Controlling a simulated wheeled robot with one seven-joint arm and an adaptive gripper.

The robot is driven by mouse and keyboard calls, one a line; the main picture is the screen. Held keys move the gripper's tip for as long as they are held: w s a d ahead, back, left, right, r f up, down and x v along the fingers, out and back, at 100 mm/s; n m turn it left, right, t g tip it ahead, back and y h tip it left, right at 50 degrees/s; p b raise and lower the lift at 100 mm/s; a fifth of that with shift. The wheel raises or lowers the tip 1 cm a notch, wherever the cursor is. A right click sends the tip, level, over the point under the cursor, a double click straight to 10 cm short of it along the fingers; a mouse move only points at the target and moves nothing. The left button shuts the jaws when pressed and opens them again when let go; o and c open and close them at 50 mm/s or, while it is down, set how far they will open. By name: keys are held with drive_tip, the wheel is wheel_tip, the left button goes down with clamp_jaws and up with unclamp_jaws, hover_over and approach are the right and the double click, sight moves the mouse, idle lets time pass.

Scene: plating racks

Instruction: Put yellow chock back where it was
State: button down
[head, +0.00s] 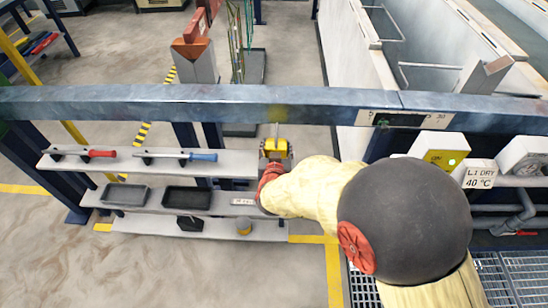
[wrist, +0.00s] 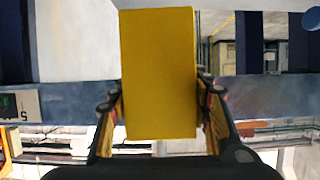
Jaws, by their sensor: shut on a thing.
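The yellow chock (wrist: 158,65) is a plain block that fills the middle of the wrist view. My gripper (wrist: 160,100) is shut on it, with one finger on each side. In the head view the chock (head: 276,144) shows small and yellow at the end of my arm, beside the right end of the upper shelf (head: 225,165) and below the blue beam. My arm hides part of the space right of the shelves. I cannot tell from these views whether the chock touches anything besides my fingers.
A blue beam (head: 230,103) crosses above the shelves. Red-handled (head: 100,153) and blue-handled (head: 200,157) tools lie on the upper shelf. A black block (head: 189,223) and a yellow-topped round item (head: 244,227) stand on the bottom shelf.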

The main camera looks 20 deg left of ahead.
drive_tip(key=shift+w+a+f+b, duration=0.2)
drive_tip(key=shift+w+a+f, duration=0.1)
drive_tip(key=shift+w+f, duration=0.2)
drive_tip(key=shift+w+a+f+b, duration=0.2)
drive_tip(key=shift+w+a+f, duration=0.15)
drive_tip(key=shift+f, duration=0.15)
drive_tip(key=shift+w+a+f+b, duration=0.1)
drive_tip(key=shift+w+f+b, duration=0.1)
drive_tip(key=shift+f+b, duration=1.2)
drive_tip(key=shift+f, duration=0.45)
drive_tip(key=c, duration=0.9)
unclamp_jaws()
drive_tip(key=shift+f, duration=0.1)
drive_tip(key=shift+s+r+p, duration=0.15)
drive_tip(key=shift+r+p, duration=0.1)
drive_tip(key=shift+p, duration=0.1)
drive_tip(key=p+v, duration=0.4)
drive_tip(key=v, duration=0.8)
drive_tip(key=shift+f, duration=0.15)
